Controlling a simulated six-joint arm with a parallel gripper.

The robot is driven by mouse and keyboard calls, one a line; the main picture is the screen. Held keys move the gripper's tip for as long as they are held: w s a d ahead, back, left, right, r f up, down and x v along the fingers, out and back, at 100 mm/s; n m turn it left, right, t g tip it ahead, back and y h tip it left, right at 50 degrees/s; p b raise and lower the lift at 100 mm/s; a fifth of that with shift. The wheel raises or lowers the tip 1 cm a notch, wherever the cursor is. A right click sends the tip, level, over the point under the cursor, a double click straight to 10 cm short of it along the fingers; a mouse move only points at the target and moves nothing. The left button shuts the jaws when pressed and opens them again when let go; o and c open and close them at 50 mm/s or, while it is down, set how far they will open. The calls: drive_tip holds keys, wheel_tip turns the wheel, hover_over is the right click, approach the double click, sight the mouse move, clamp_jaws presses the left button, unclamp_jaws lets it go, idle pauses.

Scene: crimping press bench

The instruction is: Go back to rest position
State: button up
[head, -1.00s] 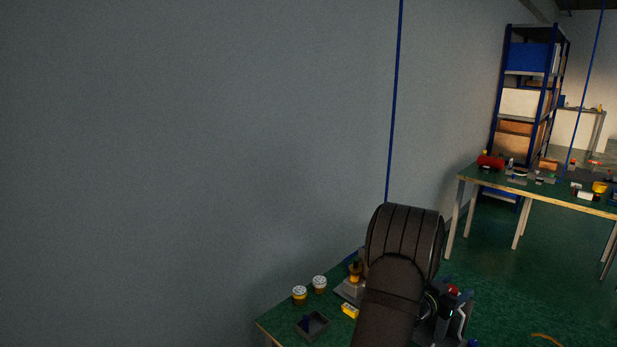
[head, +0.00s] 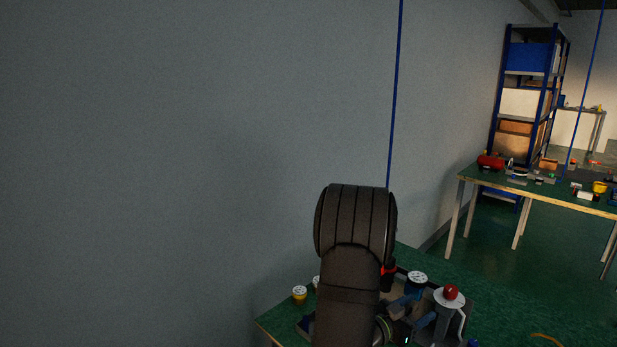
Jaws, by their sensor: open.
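My dark ribbed arm (head: 352,260) rises from the bottom edge over the near bench (head: 270,322) in the head view. A ring-shaped part of my wrist (head: 384,329) shows low at its right side. The fingers of my gripper are not visible, hidden behind the arm or below the frame. A grey device with a red knob (head: 451,292) stands on the bench right of the arm.
A blue pot with a white top (head: 416,283) and a red-and-black part (head: 388,271) stand just right of my arm. A yellow pot with a white lid (head: 300,293) is on the left. A grey wall rises behind. Another bench (head: 540,190) and a shelf rack (head: 529,95) stand farther right.

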sight(454, 286)
drive_tip(key=x, duration=1.5)
drive_tip(key=shift+d, duration=0.2)
drive_tip(key=shift+w+d+f, duration=0.1)
drive_tip(key=shift+w+d, duration=0.1)
drive_tip(key=shift+a+n+t+y, duration=0.2)
drive_tip(key=shift+n+t+y, duration=1.25)
drive_tip(key=shift+t, duration=0.45)
drive_tip(key=v, duration=1.3)
drive_tip(key=shift+s+a+f, duration=0.15)
drive_tip(key=shift+a+f, duration=0.05)
drive_tip(key=shift+a, duration=0.15)
